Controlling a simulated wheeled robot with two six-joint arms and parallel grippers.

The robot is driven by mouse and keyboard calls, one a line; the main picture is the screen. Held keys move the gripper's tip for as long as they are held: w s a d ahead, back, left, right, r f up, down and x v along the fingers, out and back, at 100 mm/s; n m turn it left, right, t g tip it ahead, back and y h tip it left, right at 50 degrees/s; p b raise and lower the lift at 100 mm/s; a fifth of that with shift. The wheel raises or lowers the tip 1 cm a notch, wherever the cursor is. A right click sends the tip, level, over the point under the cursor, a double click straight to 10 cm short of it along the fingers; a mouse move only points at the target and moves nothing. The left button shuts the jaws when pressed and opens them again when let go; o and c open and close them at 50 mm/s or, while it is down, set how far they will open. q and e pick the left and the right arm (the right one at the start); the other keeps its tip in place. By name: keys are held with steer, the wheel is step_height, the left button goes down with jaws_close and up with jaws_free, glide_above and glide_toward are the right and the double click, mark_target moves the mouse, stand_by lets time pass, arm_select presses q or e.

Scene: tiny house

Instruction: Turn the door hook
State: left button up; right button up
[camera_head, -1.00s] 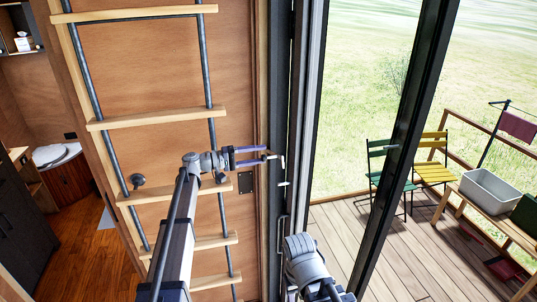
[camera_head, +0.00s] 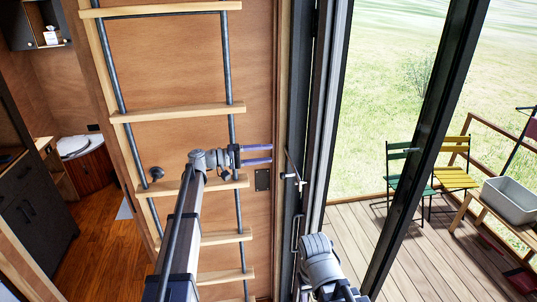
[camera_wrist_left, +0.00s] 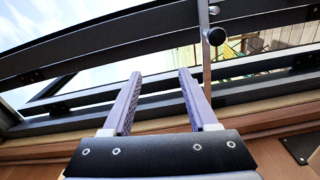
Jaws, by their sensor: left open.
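The door hook (camera_head: 292,167) is a thin slanted metal bar with a small light end piece, on the dark frame of the glass door. In the left wrist view, a narrow upright bar with a round dark knob (camera_wrist_left: 216,36) stands just beyond the right finger; it appears to be the hook. My left gripper (camera_head: 272,154) is open and empty, its two purple fingers pointing right at the frame. It is left of the hook, with a small gap in the head view. In the left wrist view the fingers (camera_wrist_left: 158,80) are spread with nothing between them.
A wooden ladder (camera_head: 180,110) stands against the wood wall behind my left arm. A dark wall plate (camera_head: 262,180) is below the gripper. The glass door's dark post (camera_head: 425,140) is at right. Outside are a deck, green chair (camera_head: 402,170) and yellow chair (camera_head: 453,176).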

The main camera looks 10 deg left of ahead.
arm_select(q)
steer(key=v, duration=0.6)
stand_by(0.5)
stand_by(0.3)
